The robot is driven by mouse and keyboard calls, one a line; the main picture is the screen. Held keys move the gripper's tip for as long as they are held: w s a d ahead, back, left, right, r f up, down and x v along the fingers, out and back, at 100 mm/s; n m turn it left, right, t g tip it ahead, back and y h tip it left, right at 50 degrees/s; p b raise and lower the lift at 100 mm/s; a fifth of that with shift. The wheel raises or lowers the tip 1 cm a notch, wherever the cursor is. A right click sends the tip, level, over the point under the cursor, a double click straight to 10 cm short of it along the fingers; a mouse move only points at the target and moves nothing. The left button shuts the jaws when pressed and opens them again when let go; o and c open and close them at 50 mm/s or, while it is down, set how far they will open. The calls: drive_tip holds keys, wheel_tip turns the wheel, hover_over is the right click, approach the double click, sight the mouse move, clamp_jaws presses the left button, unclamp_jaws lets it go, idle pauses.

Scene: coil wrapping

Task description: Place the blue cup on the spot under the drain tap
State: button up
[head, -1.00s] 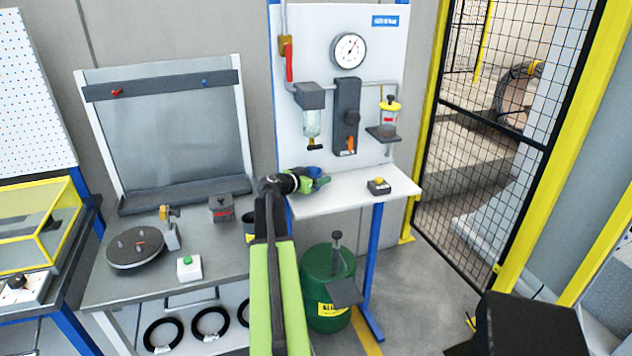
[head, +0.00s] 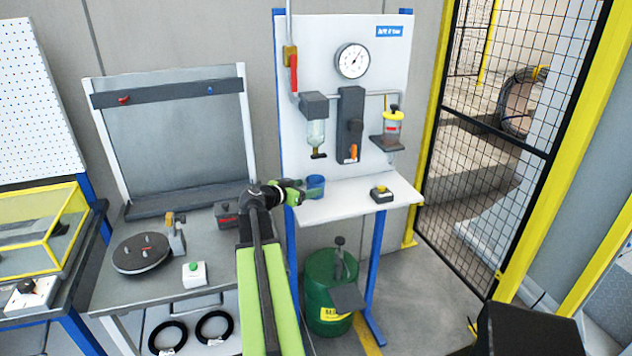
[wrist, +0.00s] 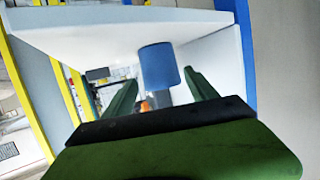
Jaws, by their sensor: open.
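The blue cup (head: 316,187) stands upright on the white shelf (head: 370,199) of the panel stand, near its left end. In the head view it is directly below the drain tap (head: 318,155) of the clear filter bowl. No marked spot shows; the cup may cover it. My gripper (head: 303,191) is open, just left of the cup at about its height. In the wrist view the cup (wrist: 158,65) appears between the two green fingers, with gaps on both sides. How far the fingertips reach along the cup is hard to tell.
The gauge panel (head: 375,60) rises behind. A green drum (head: 328,310) stands below. The grey workbench (head: 210,255) is to the left and a mesh fence (head: 480,140) to the right.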

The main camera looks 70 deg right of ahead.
sight(310, 186)
drive_tip(key=v, duration=0.3)
drive_tip(key=shift+w+a+r+p, duration=0.1)
drive_tip(key=shift+a+p, duration=0.25)
drive_tip(key=shift+a, duration=0.05)
drive_tip(key=w+a+f+n+t, duration=0.3)
drive_tip(key=w+a+n+t, duration=0.25)
drive_tip(key=w+a, duration=1.75)
drive_tip(key=w+a+f+n+t+y, duration=0.1)
drive_tip(key=w+a+f+n+y, duration=0.2)
drive_tip(key=a, duration=0.6)
drive_tip(key=w+a+f+t+y, duration=0.25)
drive_tip(key=w+a, duration=0.25)
drive_tip(key=a, duration=0.4)
drive_tip(key=s+a+f+n+g+y, duration=0.1)
drive_tip(key=a+n, duration=0.3)
drive_tip(key=a, duration=0.5)
drive_tip(key=s+a+f+n+g+y, duration=0.2)
drive_tip(key=s+a+f+n+y, duration=0.2)
drive_tip(key=a, duration=0.5)
drive_tip(key=s+a+f+n+g+y, duration=0.1)
drive_tip(key=s+a+f+n+y, duration=0.2)
drive_tip(key=a, duration=0.6)
drive_tip(key=shift+s+a+n, duration=0.25)
drive_tip(key=shift+a+n, duration=0.05)
drive_tip(key=shift+n, duration=0.75)
